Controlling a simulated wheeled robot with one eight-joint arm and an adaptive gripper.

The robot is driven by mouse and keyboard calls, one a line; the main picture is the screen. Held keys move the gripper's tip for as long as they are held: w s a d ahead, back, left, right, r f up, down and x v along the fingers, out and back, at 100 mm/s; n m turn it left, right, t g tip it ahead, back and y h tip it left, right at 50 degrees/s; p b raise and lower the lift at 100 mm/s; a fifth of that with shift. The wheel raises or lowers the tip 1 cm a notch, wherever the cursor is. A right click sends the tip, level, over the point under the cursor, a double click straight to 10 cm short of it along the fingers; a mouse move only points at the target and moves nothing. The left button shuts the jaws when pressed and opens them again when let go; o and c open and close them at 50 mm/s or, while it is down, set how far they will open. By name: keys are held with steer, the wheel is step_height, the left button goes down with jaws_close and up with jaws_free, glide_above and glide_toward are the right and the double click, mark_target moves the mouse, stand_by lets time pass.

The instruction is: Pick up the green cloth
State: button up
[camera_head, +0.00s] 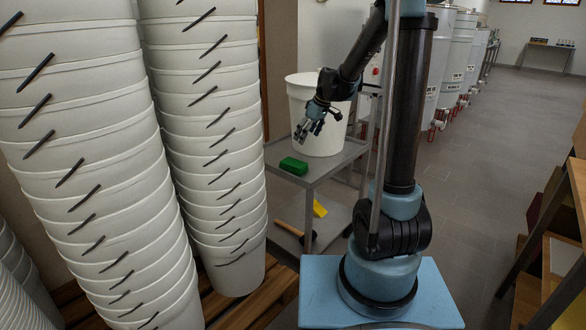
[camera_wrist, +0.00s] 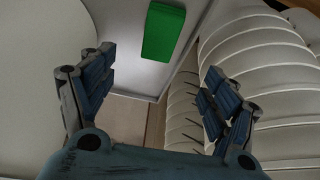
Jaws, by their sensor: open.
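The green cloth (camera_head: 294,165) is a small folded block lying on the top shelf of a grey metal cart (camera_head: 325,171), near its left edge. In the wrist view the green cloth (camera_wrist: 163,32) shows at the top middle, on the pale shelf surface and beyond my fingertips. My gripper (camera_head: 307,130) is above the cart, up and to the right of the cloth in the head view, and apart from it. In the wrist view my gripper (camera_wrist: 155,85) has its two fingers wide apart with nothing between them.
A white bucket (camera_head: 318,105) stands on the cart behind my gripper. Tall stacks of white buckets (camera_head: 205,130) stand close to the cart's left. A yellow item (camera_head: 320,208) lies on the lower shelf.

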mark_target(294, 162)
steer(key=shift+x, duration=8.05)
steer(key=c, duration=1.2)
